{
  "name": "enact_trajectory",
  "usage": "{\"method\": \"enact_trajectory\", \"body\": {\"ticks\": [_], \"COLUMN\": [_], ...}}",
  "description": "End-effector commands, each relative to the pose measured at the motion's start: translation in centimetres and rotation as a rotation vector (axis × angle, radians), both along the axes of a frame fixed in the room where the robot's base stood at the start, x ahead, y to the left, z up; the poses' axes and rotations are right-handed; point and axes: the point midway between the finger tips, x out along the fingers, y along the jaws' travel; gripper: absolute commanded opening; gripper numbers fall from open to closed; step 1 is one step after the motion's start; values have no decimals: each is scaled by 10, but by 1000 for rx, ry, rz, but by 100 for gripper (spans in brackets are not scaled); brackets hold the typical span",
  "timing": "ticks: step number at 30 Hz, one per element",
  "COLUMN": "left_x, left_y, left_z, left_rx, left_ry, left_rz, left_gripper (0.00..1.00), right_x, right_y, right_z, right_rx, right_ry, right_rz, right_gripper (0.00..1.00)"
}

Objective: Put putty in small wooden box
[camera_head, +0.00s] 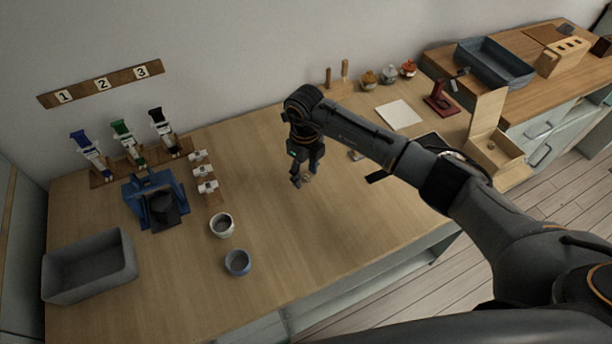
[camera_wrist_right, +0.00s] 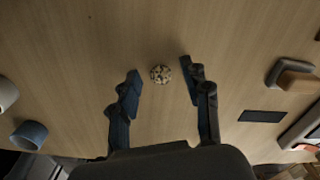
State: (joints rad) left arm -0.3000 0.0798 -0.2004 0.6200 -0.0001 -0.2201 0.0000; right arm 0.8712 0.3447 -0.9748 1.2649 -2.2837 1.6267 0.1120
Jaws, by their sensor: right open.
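A small speckled beige and dark ball, which looks like the putty (camera_wrist_right: 161,74), lies on the wooden table; it also shows in the head view (camera_head: 308,177), partly hidden by my gripper. My right gripper (camera_head: 306,180) points down over it. In the right wrist view the gripper (camera_wrist_right: 161,72) is open, with the ball between its fingertips and a gap on both sides. The small wooden box (camera_head: 507,171) stands with its lid up at the right end of the table. A small round brownish thing (camera_head: 491,146) shows inside it. My left gripper is not in view.
A white cup (camera_head: 222,225) and a blue cup (camera_head: 238,262) stand left of my gripper. A blue device (camera_head: 150,200), tube rack and grey bin (camera_head: 88,268) are further left. A white tile (camera_head: 398,114) and red stand (camera_head: 441,98) are behind my arm. Table around the ball is clear.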

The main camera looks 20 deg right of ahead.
Motion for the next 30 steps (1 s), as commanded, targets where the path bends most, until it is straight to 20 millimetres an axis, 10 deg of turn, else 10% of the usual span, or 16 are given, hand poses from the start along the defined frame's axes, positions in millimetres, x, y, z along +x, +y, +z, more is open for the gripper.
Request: {"method": "enact_trajectory", "body": {"ticks": [3, 9, 30], "left_x": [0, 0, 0], "left_y": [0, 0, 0], "left_z": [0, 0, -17], "left_rx": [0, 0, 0], "left_ry": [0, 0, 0], "left_rz": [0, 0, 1], "left_gripper": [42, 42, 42], "right_x": [0, 0, 1], "right_y": [0, 0, 0], "right_z": [0, 0, 32], "right_rx": [0, 0, 0], "right_ry": [0, 0, -6], "right_rz": [0, 0, 2], "right_gripper": [47, 7, 4]}}
